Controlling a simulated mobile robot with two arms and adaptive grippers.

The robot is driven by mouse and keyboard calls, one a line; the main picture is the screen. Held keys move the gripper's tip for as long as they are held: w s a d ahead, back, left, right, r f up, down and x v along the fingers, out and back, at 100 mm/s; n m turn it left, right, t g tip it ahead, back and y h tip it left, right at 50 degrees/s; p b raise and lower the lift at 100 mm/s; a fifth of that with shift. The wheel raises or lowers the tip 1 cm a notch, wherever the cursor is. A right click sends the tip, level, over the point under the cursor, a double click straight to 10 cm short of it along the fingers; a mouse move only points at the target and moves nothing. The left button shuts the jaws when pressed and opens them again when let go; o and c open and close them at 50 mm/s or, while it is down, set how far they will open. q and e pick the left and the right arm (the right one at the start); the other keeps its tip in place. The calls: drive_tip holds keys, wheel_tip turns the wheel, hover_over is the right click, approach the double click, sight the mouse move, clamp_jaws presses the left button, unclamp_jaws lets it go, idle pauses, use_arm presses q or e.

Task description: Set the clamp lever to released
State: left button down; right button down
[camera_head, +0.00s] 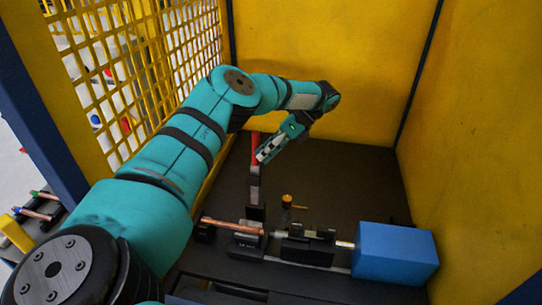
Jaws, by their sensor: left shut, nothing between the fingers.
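The clamp lever (254,172) stands upright at the middle of the dark bench, with a red handle on top and a dark foot below. The clamp (246,243) is a dark block at its base. A copper tube (228,224) lies horizontally into the clamp. My left gripper (262,157) comes down from the upper right, shut and empty, with its tips at the red part of the lever. It covers part of the lever, and I cannot tell whether they touch. My right gripper is not in view.
A dark fixture (307,246) and a blue box (394,252) line up right of the clamp. A small orange-topped post (287,201) stands behind them. Yellow walls (470,130) and a yellow mesh (140,60) enclose the bench. The bench's back right is clear.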

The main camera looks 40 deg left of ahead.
use_arm(q)
drive_tip(key=shift+w+a+r, duration=0.15)
drive_tip(key=shift+w+a, duration=0.1)
drive_tip(key=shift+w, duration=0.05)
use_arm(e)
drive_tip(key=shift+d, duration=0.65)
